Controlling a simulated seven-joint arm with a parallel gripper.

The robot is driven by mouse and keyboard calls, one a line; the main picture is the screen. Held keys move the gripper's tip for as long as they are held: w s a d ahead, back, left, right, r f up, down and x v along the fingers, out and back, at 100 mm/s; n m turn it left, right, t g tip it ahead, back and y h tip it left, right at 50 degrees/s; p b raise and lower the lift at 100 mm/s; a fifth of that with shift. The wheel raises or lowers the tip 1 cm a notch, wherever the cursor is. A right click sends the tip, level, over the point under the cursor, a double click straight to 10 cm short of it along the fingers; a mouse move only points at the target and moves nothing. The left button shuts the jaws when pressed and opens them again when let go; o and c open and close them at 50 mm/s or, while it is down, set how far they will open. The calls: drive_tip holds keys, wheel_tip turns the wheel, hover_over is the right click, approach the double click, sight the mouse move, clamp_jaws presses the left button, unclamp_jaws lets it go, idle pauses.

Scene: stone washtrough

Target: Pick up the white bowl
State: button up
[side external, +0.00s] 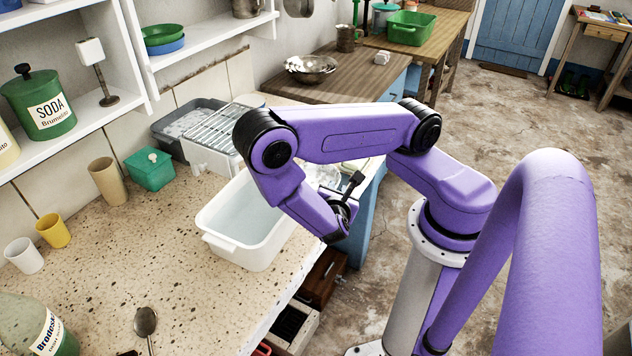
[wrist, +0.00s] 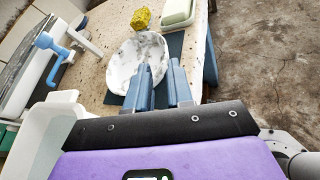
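The white bowl (wrist: 138,64) has grey speckles and sits upright on the counter in the wrist view, just beyond my fingers. My gripper (wrist: 160,72) is open, with a gap between its two blue fingers. The left finger overlaps the bowl's near right part in the picture, and the right finger is just right of the rim. I cannot tell whether either finger touches the bowl.
A white basin (side external: 213,237) stands beside my wrist; its edge shows at left in the wrist view. A yellow sponge (wrist: 141,18) and a soap dish (wrist: 178,20) lie beyond the bowl. A wire rack (side external: 222,127) is behind the basin. The counter's edge is at right.

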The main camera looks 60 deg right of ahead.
approach(338, 177)
drive_tip(key=d, duration=0.1)
drive_tip(key=w+d, duration=0.1)
drive_tip(key=shift+w+d, duration=0.1)
drive_tip(key=shift+d, duration=0.15)
drive_tip(key=shift+f+x, duration=0.2)
drive_tip(key=shift+x, duration=1.1)
drive_tip(key=shift+f+x, duration=0.2)
drive_tip(key=shift+x, duration=1.15)
drive_tip(key=shift+a, duration=0.15)
clamp_jaws()
